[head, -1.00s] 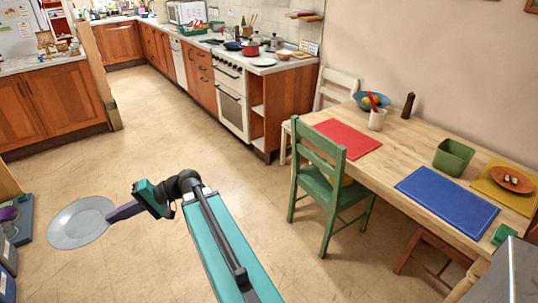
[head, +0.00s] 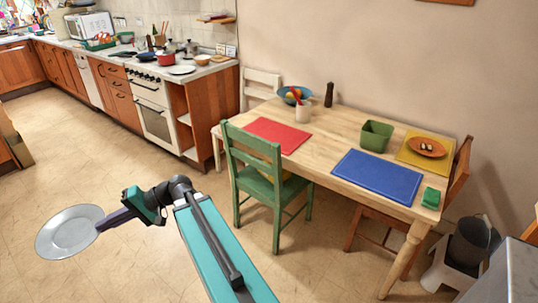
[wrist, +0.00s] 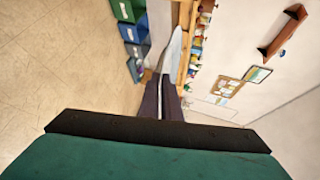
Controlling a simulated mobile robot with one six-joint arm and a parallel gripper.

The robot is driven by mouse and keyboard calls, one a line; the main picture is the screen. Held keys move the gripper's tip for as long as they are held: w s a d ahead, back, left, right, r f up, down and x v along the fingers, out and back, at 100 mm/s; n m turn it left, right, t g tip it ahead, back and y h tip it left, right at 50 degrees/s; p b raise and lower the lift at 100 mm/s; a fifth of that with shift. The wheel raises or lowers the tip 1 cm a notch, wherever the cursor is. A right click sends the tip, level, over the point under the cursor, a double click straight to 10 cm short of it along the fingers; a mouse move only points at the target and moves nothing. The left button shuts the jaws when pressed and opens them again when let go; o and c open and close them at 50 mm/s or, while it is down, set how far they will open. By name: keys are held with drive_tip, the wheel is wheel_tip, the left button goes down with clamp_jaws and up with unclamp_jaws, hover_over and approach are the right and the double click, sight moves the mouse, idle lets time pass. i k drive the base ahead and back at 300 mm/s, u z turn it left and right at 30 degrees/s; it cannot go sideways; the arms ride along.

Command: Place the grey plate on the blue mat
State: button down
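The grey plate (head: 70,232) is held out at the left of the head view, above the floor. My gripper (head: 104,222) is shut on its rim. In the wrist view the plate (wrist: 174,50) shows edge-on between the dark fingers (wrist: 163,98). The blue mat (head: 377,175) lies flat on the wooden table, near its front edge, with nothing on it. The plate is well to the left of the mat and apart from the table.
The table (head: 325,155) also bears a red mat (head: 277,135), a green container (head: 376,136), a green sponge (head: 431,198) and a yellow mat (head: 405,155) with an orange plate (head: 427,146). A green chair (head: 255,175) stands at the table's near side. The floor at left is open.

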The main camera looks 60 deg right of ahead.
sight(378, 173)
drive_tip(key=u, duration=0.05)
drive_tip(key=k, duration=0.35)
drive_tip(key=z, duration=0.6)
drive_tip(key=i, duration=0.55)
drive_tip(key=z, duration=0.15)
drive_tip(key=k, duration=0.35)
